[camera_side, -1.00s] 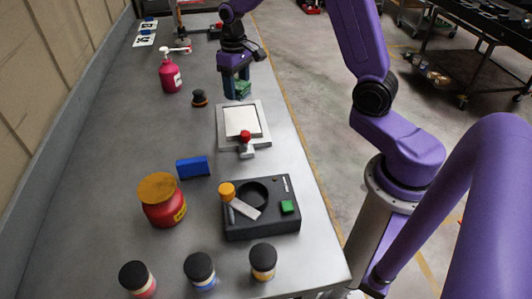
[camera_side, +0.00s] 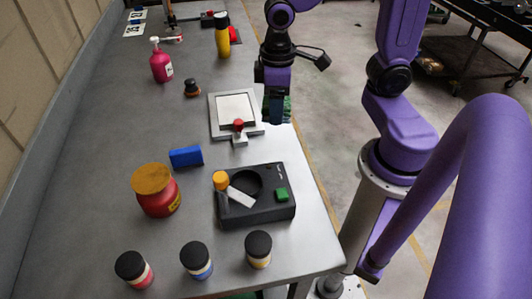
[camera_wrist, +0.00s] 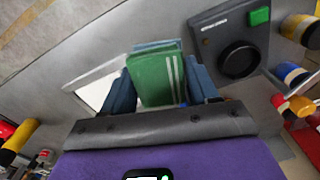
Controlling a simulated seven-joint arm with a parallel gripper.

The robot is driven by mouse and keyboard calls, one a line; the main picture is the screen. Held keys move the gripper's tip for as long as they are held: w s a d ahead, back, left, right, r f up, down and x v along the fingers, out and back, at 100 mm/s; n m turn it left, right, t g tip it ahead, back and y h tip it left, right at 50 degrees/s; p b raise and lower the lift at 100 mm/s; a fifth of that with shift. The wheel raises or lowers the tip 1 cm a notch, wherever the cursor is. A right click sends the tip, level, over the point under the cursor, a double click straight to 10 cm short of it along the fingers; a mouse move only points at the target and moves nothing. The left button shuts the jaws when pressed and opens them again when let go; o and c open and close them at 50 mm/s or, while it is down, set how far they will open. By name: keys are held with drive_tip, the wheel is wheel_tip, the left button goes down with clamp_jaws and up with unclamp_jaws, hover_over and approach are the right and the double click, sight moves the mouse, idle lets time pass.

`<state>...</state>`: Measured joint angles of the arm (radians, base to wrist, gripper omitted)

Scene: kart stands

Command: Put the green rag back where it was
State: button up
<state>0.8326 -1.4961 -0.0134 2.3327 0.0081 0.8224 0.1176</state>
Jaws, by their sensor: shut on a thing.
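The green rag (camera_wrist: 155,78), with pale stripes along one side, is gripped between the two blue fingers of my gripper (camera_wrist: 160,88) in the wrist view. In the side view my gripper (camera_side: 276,112) points down beside the right edge of the white-and-grey framed pad, near the table's right edge. There the rag (camera_side: 287,107) shows only partly, behind the fingers. I cannot tell its exact height above the table.
A black box (camera_side: 285,212) with a round hole and green square stands nearer the camera. The framed pad (camera_side: 215,118) has a red-knobbed part at its front. A blue block (camera_side: 186,156), red jar (camera_side: 158,199) and several small jars stand nearby. A yellow bottle (camera_side: 222,42) stands behind.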

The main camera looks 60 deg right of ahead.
drive_tip(key=s+d+n, duration=0.2)
drive_tip(key=s+n, duration=0.1)
drive_tip(key=s, duration=0.8)
hover_over(266, 154)
wheel_tip(266, 154, down, 10)
drive_tip(key=shift+s+f, duration=0.1)
drive_tip(key=shift+f, duration=1.6)
drive_tip(key=shift+f, duration=0.1)
drive_tip(key=o, duration=1.1)
